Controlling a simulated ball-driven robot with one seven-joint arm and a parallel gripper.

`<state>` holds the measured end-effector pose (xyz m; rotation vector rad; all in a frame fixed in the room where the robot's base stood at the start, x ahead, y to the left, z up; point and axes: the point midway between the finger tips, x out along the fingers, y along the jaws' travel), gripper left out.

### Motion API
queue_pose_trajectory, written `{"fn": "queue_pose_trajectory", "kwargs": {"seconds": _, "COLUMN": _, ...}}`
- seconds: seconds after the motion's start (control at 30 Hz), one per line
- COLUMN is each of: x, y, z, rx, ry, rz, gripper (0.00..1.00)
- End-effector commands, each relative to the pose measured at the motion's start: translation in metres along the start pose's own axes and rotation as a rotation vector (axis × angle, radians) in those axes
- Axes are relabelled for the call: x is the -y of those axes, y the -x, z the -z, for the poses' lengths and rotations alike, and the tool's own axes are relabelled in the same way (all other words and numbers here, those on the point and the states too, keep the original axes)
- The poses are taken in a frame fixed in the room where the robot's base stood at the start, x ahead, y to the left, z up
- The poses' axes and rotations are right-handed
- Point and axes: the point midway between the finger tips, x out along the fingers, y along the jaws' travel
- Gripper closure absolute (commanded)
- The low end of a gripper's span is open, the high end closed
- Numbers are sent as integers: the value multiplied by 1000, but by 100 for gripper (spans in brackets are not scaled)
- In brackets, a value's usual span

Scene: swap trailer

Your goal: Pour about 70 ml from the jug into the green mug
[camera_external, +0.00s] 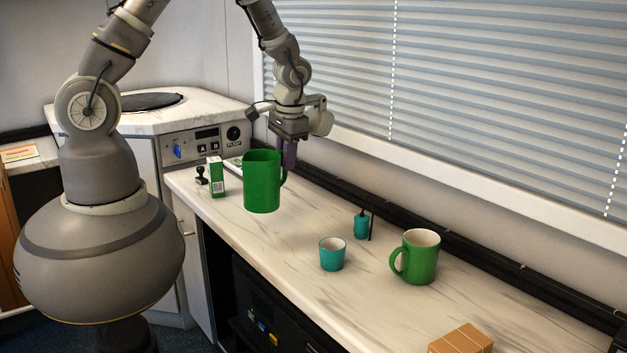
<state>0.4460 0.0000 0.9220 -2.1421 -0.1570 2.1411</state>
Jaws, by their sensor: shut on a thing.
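The green jug (262,183) is upright above the left part of the marble-patterned counter. My gripper (289,155) is behind its right side, at the handle, shut on the jug. The fingertips are partly hidden by the jug and its handle. What is inside the jug cannot be seen. The green mug (419,260) stands upright on the counter to the right, with its handle toward the left and a pale inside. The jug is well to the left of the mug and apart from it.
A teal cup (332,255) and a small teal holder (361,226) with dark sticks stand between jug and mug. A green-white box (217,177) and a black stamp (201,175) stand left of the jug. A brown box (461,340) lies at front right. The window wall bounds the back.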

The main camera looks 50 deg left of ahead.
Motion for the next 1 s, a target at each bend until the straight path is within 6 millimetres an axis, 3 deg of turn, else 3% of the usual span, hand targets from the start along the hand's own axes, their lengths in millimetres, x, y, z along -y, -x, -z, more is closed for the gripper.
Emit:
{"fn": "queue_pose_trajectory", "kwargs": {"seconds": 0.47, "x": 1, "y": 3, "z": 0, "rx": -1, "ry": 3, "rz": 0, "gripper": 100}}
{"fn": "queue_pose_trajectory", "kwargs": {"seconds": 0.9, "x": 8, "y": 50, "z": 0, "rx": -2, "ry": 4, "rz": -2, "gripper": 100}}
{"fn": "queue_pose_trajectory", "kwargs": {"seconds": 1.0, "x": 0, "y": 50, "z": 6, "rx": -6, "ry": -33, "rz": -2, "gripper": 100}}
